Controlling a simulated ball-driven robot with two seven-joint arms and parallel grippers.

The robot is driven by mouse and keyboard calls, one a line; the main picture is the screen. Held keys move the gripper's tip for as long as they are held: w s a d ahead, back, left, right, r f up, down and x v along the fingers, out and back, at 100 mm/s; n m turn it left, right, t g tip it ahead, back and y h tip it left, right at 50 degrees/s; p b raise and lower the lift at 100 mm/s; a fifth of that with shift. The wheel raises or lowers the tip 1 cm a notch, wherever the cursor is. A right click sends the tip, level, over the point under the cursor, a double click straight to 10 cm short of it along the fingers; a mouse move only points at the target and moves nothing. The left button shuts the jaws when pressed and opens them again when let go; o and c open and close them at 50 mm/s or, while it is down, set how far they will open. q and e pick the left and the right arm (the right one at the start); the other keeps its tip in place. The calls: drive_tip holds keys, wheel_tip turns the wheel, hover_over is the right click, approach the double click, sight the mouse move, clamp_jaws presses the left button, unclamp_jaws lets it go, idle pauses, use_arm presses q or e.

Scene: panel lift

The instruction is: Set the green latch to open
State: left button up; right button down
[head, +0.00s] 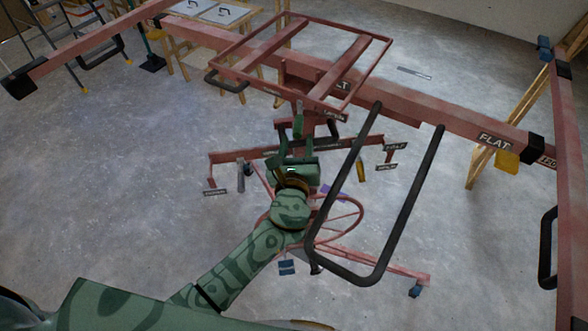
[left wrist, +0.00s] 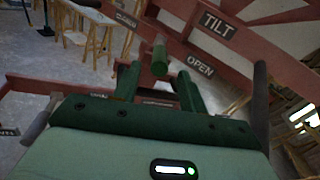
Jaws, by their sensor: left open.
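The green latch (head: 298,122) is a short green handle hanging below the red cradle frame, near the middle of the head view. In the left wrist view it is a green cylinder (left wrist: 159,58) just beyond the fingertips, between the two fingers in the picture. An OPEN label (left wrist: 200,66) is on the red beam to its right. My left gripper (head: 297,143) is open just below the latch, with a visible gap between its fingers (left wrist: 160,78). I cannot tell whether either finger touches the latch. My right gripper is not in view.
The red lift has a cradle frame (head: 345,60), a long beam (head: 440,115) with a FLAT label, and a handwheel (head: 350,212). A black U-shaped bar (head: 398,215) stands close to the right of my left arm. A wooden table (head: 205,45) is at the back left.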

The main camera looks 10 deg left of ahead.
use_arm(q)
drive_tip(key=s+d+b, duration=0.1)
drive_tip(key=s, duration=0.8)
drive_tip(key=shift+s, duration=0.35)
